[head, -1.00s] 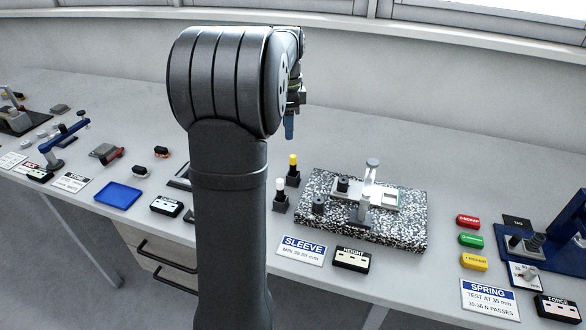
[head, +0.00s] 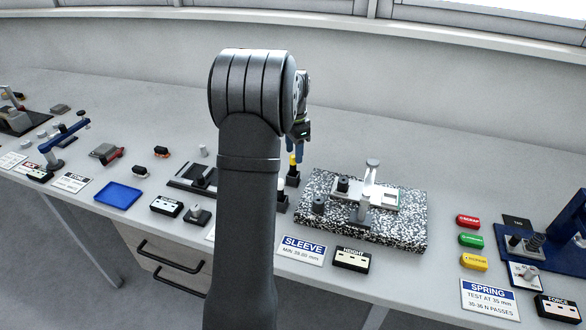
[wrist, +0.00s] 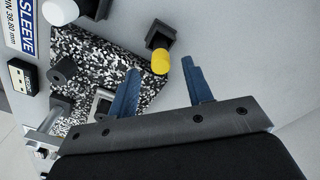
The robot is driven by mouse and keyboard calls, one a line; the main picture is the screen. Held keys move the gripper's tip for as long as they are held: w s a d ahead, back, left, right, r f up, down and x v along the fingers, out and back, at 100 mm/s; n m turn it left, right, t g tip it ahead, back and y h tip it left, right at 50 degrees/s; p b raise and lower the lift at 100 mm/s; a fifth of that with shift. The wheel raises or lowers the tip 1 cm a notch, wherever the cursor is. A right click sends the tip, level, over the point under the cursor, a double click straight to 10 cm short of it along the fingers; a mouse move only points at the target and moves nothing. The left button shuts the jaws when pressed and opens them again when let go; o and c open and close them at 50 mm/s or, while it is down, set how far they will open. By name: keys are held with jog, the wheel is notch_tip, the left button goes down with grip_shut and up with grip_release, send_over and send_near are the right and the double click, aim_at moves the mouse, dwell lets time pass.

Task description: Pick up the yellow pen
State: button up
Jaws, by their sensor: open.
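The yellow pen (head: 293,160) stands upright in a small black holder (head: 292,178), just left of the speckled block in the head view. In the wrist view the yellow cap of the pen (wrist: 160,61) shows from above, with its black holder (wrist: 161,36) beyond it. My gripper (head: 299,150) is open, with blue fingers, above and close to the pen in the head view. In the wrist view my gripper (wrist: 160,80) has its two fingers apart, and the cap lies between them near the fingertip line. I cannot tell the exact height gap.
A white-capped pen (wrist: 60,11) in its own holder stands nearby, partly hidden by my arm in the head view. The speckled block (head: 400,232) with a metal gauge (head: 368,190) stands to the right. The bench behind is clear.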

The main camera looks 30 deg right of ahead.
aim_at(293, 163)
notch_tip(293, 163, down, 6)
jog(key=shift+w+a+r, duration=0.1)
jog(key=shift+a+r, duration=0.05)
dwell(0.3)
grip_shut()
